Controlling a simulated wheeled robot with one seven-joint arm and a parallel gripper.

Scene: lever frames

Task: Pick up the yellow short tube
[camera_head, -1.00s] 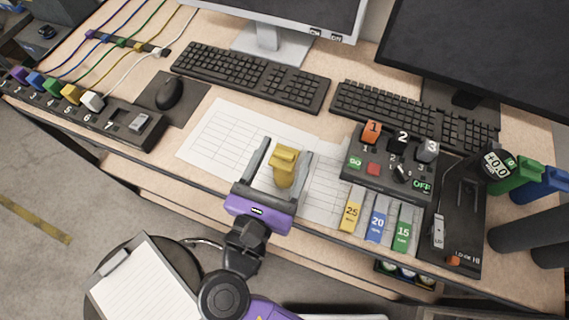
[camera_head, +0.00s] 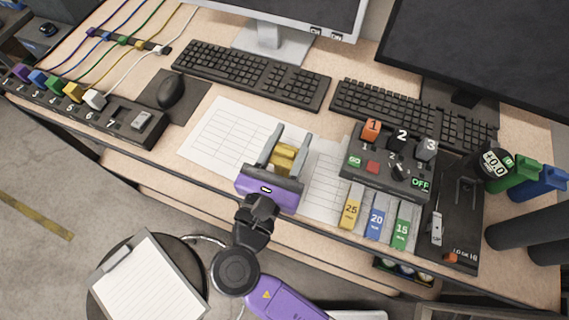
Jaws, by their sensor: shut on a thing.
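The yellow short tube (camera_head: 284,158) is over the white printed sheets on the desk. My gripper (camera_head: 289,146) has its two grey fingers on either side of the tube and is shut on it. The purple gripper body hides the tube's lower part, so I cannot tell whether it touches the sheet.
A control box (camera_head: 391,163) with numbered levers is just right of my gripper. Yellow, blue and green labelled pieces (camera_head: 375,222) lie below it. Keyboards (camera_head: 250,75) lie behind. A connector strip (camera_head: 85,108) is at left. The white sheet (camera_head: 222,138) left of my gripper is clear.

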